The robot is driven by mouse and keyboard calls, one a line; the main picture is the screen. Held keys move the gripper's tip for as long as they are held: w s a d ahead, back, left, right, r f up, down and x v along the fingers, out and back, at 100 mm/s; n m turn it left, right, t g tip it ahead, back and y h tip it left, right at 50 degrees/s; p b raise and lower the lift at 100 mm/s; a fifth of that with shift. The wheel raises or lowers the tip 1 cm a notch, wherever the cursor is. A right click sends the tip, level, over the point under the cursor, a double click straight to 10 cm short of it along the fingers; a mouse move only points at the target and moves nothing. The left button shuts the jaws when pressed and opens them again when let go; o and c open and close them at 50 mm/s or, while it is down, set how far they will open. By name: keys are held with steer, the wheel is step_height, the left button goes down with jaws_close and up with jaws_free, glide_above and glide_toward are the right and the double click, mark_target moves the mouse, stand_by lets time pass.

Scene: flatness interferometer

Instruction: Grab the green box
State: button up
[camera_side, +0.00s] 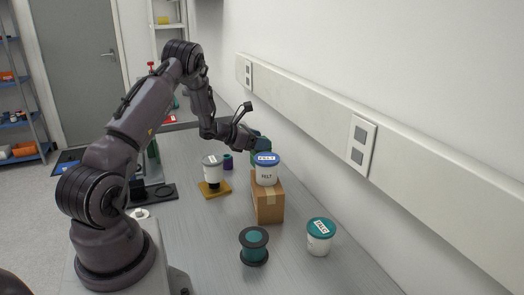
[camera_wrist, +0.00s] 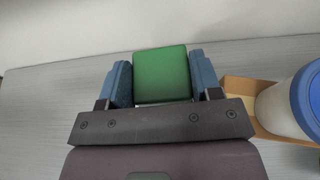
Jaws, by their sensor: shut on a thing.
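The green box (camera_wrist: 162,74) sits between the two blue fingers of my gripper (camera_wrist: 161,82) in the wrist view, with a finger against each side. My gripper is shut on it. In the side view my gripper (camera_side: 260,144) is behind the white tub with the blue lid marked FELT, near the wall. Only a small green part of the box shows there, mostly hidden by the fingers and the tub. I cannot tell whether the box touches the table.
The FELT tub (camera_side: 266,170) stands on a cardboard box (camera_side: 268,203) close to my gripper. A white tub with a grey lid (camera_side: 212,168) stands near a yellow base (camera_side: 214,190). A teal spool (camera_side: 254,246) and a teal-lidded tub (camera_side: 320,237) stand in front. The wall (camera_side: 400,100) is close behind.

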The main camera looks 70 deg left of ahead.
steer(key=s+d+r, duration=0.6)
steer(key=s+d, duration=0.1)
steer(key=s, duration=0.1)
steer(key=shift+d+r, duration=0.15)
steer(key=shift+d, duration=0.1)
stand_by(0.4)
